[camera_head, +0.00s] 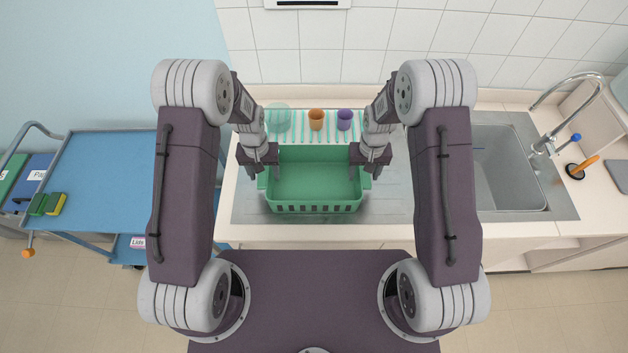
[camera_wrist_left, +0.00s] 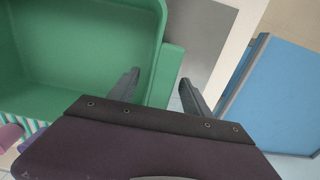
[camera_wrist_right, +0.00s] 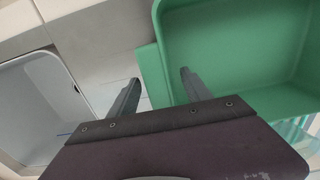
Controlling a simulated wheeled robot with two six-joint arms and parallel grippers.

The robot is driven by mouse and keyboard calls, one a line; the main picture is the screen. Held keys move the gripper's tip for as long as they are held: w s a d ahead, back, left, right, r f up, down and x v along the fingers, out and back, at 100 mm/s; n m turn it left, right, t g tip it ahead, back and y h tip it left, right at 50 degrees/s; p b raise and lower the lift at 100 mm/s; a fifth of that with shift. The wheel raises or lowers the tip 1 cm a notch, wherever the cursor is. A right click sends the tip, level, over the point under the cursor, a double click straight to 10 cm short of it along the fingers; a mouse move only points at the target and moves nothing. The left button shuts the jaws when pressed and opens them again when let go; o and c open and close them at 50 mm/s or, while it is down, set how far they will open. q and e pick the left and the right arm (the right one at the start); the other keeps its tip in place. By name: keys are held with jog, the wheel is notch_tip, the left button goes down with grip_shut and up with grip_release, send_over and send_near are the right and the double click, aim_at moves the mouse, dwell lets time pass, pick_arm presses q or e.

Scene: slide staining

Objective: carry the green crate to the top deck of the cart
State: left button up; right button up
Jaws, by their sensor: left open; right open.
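The green crate (camera_head: 315,182) stands empty on the steel drainboard of the counter, between my two grippers. My left gripper (camera_head: 259,174) is open at the crate's left end. In the left wrist view its fingers (camera_wrist_left: 158,92) are spread over the crate's side wall and handle ledge (camera_wrist_left: 172,72). My right gripper (camera_head: 369,174) is open at the right end. In the right wrist view its fingers (camera_wrist_right: 158,92) straddle the other ledge (camera_wrist_right: 152,75). Whether the fingers touch the crate I cannot tell. The cart's blue top deck (camera_head: 105,180) is at the left.
A sink (camera_head: 510,167) is at the right.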

pick_arm(q)
jog(key=shift+f, duration=0.1)
pick_arm(e)
jog(key=shift+f, duration=0.1)
pick_arm(q)
grip_shut()
pick_arm(e)
grip_shut()
